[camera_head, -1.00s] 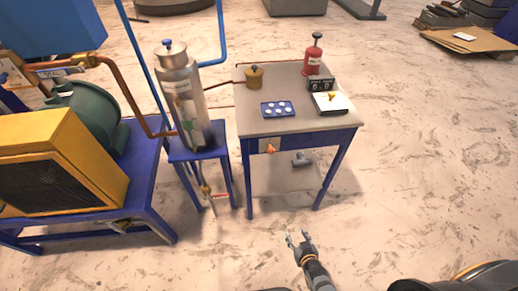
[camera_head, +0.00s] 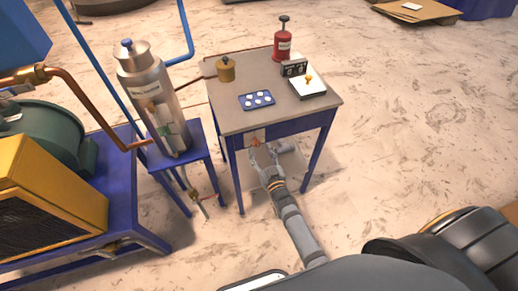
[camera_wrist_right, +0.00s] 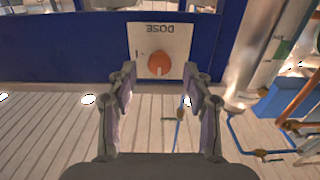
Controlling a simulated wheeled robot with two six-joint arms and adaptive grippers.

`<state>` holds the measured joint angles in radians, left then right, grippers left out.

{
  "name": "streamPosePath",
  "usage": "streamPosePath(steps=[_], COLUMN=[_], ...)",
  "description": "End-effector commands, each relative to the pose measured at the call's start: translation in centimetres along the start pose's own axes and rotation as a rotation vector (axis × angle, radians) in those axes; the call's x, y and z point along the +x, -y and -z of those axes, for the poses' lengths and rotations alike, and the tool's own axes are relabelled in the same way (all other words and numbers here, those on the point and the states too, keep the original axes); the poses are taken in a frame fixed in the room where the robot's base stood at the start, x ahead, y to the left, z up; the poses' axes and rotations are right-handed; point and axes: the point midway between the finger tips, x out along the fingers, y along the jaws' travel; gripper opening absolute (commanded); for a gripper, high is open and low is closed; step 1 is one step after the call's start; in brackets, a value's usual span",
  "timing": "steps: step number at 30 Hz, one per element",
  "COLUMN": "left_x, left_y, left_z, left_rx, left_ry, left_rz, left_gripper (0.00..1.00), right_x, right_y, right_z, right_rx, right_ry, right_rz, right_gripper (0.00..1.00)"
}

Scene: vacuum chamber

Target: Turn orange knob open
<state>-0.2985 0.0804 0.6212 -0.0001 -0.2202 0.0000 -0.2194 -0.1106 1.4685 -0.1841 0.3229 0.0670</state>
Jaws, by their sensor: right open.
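The orange knob (camera_wrist_right: 159,63) sits on a pale plate (camera_wrist_right: 174,39) marked DOSE, fixed to the blue front edge of the small table. The plate reads upside down in the right wrist view. In the head view the knob (camera_head: 257,141) shows small, just beyond my right gripper (camera_head: 264,150). In the right wrist view my right gripper (camera_wrist_right: 160,84) is open, its two fingers apart on either side below the knob, with nothing between them. I cannot tell that it touches the knob. My left gripper is not in view.
The small table (camera_head: 228,119) carries a blue tray (camera_head: 257,100) of white discs, a brass pot (camera_head: 225,69), a red cylinder (camera_head: 282,42) and a white box (camera_head: 307,88). A steel vessel (camera_head: 147,86) stands left on a blue stand. Floor to the right is clear.

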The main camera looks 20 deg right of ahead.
Motion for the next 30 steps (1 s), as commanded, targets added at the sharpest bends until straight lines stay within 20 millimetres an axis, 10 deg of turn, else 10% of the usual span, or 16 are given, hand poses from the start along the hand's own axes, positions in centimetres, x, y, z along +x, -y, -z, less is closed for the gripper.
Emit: streamPosePath(steps=[14,25,30], left_x=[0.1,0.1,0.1], left_y=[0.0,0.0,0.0], left_z=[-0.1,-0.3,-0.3], left_rx=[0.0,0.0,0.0], left_ry=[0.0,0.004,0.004], left_rz=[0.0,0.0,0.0], left_gripper=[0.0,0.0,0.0], right_x=[2.0,2.0,2.0], right_y=[0.0,0.0,0.0], right_z=[-0.1,-0.1,-0.1], right_rx=[-0.001,0.0,0.005], right_ry=[0.002,0.002,0.002], right_rz=[0.0,0.0,0.0], right_gripper=[0.49,0.0,0.0])
